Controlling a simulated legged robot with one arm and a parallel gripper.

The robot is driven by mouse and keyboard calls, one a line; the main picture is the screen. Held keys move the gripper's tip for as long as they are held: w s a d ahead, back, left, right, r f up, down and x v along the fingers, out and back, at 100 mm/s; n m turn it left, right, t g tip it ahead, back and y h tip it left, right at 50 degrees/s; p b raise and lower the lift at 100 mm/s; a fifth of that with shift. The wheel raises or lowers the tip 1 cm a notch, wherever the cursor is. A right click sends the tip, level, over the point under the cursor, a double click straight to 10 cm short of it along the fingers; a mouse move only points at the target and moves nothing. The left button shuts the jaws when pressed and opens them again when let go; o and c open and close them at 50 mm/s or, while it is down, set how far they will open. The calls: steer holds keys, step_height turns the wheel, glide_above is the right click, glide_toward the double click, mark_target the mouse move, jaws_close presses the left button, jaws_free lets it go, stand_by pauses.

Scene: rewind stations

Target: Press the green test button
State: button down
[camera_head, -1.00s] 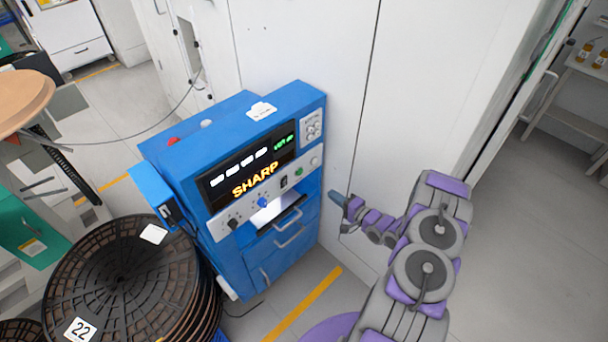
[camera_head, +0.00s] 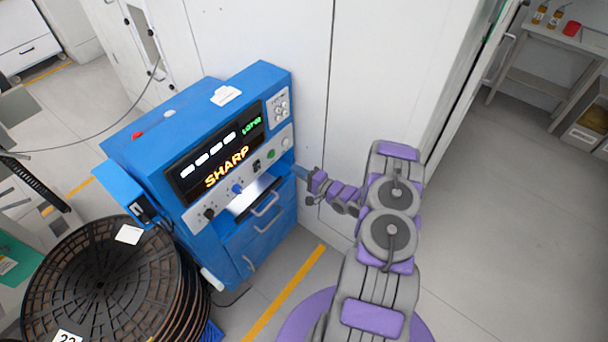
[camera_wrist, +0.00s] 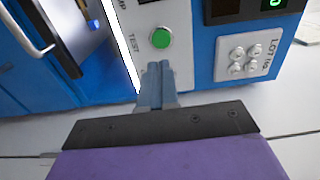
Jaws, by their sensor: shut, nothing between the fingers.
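In the wrist view the green button (camera_wrist: 160,37) sits on a light plate beside the word TEST. My gripper (camera_head: 299,172) is just right of the machine's front edge in the head view. In the wrist view the shut fingers of my gripper (camera_wrist: 157,68) point at the plate, just below the button in the picture. They hold nothing. A gap to the button seems to remain, but its depth is hard to tell.
A keypad (camera_wrist: 245,56) marked LOT NO is right of the button. A blue knob (camera_head: 237,188) and a metal handle (camera_head: 265,204) are lower left. A stack of dark reels (camera_head: 100,275) stands left of the machine. A white wall (camera_head: 385,70) rises behind my arm.

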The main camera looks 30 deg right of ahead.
mark_target(273, 155)
steer(key=b+x, duration=0.1)
steer(key=x, duration=0.7)
steer(key=shift+w+a+b, duration=0.15)
steer(key=shift+w+b, duration=0.15)
steer(key=shift+w, duration=0.2)
